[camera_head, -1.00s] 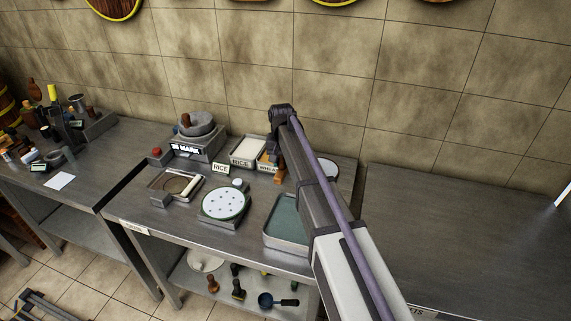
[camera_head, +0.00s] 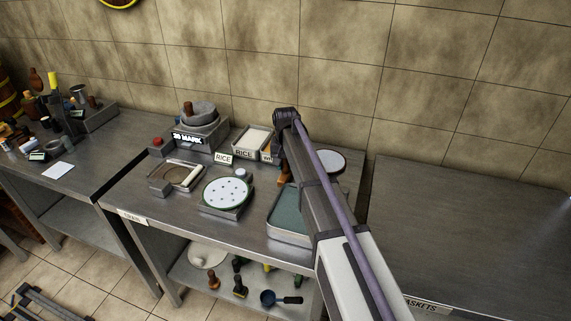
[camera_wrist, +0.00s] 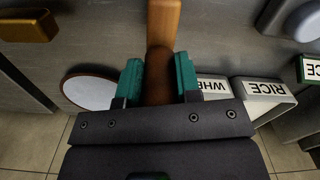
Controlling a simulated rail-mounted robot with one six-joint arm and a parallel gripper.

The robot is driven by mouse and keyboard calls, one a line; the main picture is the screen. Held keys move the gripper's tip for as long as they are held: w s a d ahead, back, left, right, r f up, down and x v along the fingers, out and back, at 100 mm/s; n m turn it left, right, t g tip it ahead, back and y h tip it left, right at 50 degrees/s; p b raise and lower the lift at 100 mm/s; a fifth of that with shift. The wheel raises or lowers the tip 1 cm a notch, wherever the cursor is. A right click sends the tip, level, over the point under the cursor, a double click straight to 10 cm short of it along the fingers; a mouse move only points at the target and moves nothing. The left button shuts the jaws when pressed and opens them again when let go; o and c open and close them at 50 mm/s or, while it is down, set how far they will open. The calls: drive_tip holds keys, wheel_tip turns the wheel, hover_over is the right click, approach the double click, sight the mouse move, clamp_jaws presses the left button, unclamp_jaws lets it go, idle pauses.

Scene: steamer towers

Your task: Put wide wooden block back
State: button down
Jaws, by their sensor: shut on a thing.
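My gripper (camera_wrist: 157,80) has its two teal fingers closed on a dark brown rounded grip. A lighter orange-brown wooden block (camera_wrist: 165,18) extends beyond it to the top edge of the wrist view. I take this held piece for the wide wooden block, but its full width is not shown. In the head view the block (camera_head: 284,179) shows only as a small orange piece below the arm's end, near the back of the middle bench. My arm hides much of it there, and I cannot tell whether it touches the bench.
The middle bench holds a rice bin (camera_head: 253,140), a round white perforated plate (camera_head: 227,192), a teal-lined tray (camera_head: 284,219) and a pale round disc (camera_head: 330,160). Another brown block (camera_wrist: 28,25) shows at the wrist view's upper left. The right bench (camera_head: 470,240) is clear.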

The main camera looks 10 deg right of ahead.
drive_tip(key=shift+f+b, duration=0.5)
drive_tip(key=shift+b, duration=0.05)
idle(0.4)
drive_tip(key=c, duration=0.7)
unclamp_jaws()
drive_tip(key=shift+c, duration=0.2)
wheel_tip(320, 180, up, 11)
drive_tip(key=p, duration=1.1)
drive_tip(key=shift+r, duration=0.1)
drive_tip(key=shift+f, duration=0.2)
